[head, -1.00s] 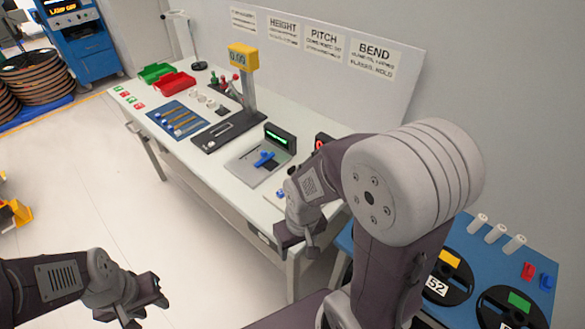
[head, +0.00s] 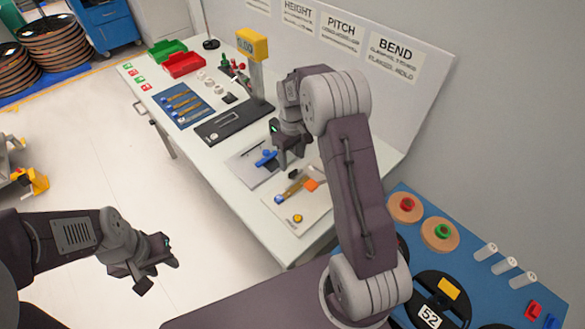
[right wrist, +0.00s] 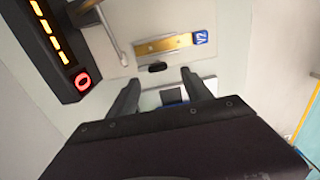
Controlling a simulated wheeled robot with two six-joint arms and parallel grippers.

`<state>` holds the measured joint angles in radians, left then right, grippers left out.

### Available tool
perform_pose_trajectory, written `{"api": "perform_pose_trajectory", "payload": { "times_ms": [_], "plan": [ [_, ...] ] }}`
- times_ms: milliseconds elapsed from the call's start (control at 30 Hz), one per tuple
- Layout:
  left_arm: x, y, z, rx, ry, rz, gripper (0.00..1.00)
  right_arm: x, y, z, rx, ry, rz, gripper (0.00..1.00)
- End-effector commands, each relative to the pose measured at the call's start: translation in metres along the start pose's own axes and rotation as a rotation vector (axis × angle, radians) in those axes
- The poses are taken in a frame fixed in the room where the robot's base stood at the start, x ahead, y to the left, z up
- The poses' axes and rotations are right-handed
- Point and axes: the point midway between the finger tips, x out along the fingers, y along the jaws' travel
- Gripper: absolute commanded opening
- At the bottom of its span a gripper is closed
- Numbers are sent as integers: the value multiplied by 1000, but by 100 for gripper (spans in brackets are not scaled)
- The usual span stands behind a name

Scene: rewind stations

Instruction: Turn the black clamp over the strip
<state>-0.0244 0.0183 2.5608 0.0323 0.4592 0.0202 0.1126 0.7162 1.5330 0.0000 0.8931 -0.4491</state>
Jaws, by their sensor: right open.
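The strip (right wrist: 165,44) is a flat gold-brown piece with a blue tag at one end, lying on a pale plate in the right wrist view. It also shows in the head view (head: 293,188). The black clamp (right wrist: 157,67) is a small dark piece close beside the strip, apparently not across it. My right gripper (right wrist: 160,79) is open and empty, with the clamp just beyond and between its fingertips. In the head view my right gripper (head: 287,158) is above the bench near the strip's plate. My left gripper (head: 160,277) is open and empty over the floor, away from the bench.
A thin metal rod (right wrist: 108,35) lies near the strip. A blue-handled gauge (head: 265,158), a yellow-topped height stand (head: 252,44) and red bin (head: 184,64) occupy the bench.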

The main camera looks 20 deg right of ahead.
Motion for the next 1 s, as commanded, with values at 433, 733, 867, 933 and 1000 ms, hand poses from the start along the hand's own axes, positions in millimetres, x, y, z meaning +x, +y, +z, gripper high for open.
{"api": "perform_pose_trajectory", "payload": {
  "times_ms": [433, 733, 867, 933, 1000],
  "plan": [
    [-5, 0, -1, 0, 1, 0, 36, 68, 0, 0, 1, 0, 0, 58],
    [-5, 0, -1, 0, 1, 0, 36, 69, 0, 0, 1, 0, 0, 39],
    [-5, 0, -1, 0, 1, 0, 36, 69, 0, 0, 1, 1, 0, 3],
    [-5, 0, -1, 0, 1, 0, 36, 69, 0, 0, 1, 1, 1, 0],
    [-5, 0, -1, 0, 1, 0, 36, 69, 0, 0, 3, 1, 1, 0]
  ]
}}
